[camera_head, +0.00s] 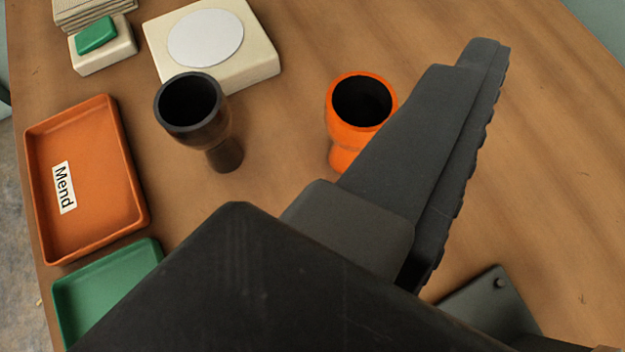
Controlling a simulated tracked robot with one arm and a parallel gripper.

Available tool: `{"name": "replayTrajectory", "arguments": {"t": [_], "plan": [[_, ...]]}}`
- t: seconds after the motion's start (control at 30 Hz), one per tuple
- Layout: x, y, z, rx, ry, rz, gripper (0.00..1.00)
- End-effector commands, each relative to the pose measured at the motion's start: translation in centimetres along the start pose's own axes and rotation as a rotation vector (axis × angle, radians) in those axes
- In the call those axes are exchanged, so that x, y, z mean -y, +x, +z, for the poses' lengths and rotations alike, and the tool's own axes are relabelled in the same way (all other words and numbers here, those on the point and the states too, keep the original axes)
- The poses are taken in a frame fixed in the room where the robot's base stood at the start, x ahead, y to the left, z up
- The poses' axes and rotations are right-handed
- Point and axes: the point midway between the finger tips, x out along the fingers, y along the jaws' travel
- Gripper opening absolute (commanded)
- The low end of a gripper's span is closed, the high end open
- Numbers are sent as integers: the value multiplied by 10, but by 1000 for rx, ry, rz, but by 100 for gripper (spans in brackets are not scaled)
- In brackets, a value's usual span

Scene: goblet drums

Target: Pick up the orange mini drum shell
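The orange mini drum shell (345,130) stands upright on the wooden table, right of centre. It is goblet-shaped, with a dark hollow opening at the top. My gripper (488,66) shows as one long dark finger with a toothed edge facing right. The finger slants up and to the right across the view and hides the lower right side of the orange shell. Bare table shows beside the teeth, with nothing against them, so the gripper looks open and empty. The other fingertip does not show. I cannot tell the gap between finger and shell.
A black drum shell (198,126) stands left of the orange one. Behind it is a cream block with a white disc (262,68). A green block (96,36) sits on a smaller cream block. An orange "Mend" tray (108,180) and green tray (100,290) lie left.

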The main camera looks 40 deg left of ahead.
Motion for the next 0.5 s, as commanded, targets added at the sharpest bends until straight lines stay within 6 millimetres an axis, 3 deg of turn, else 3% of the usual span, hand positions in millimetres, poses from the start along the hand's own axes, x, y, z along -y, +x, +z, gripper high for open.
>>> {"name": "replayTrajectory", "arguments": {"t": [0.03, 0.2, 0.37, 0.5], "plan": [[14, 7, 32, 13, 25, -60, 74], [60, 10, 86, 8, 98, -228, 74], [79, 10, 101, -2, 133, -296, 74], [88, 26, 103, -3, 137, -307, 74]]}}
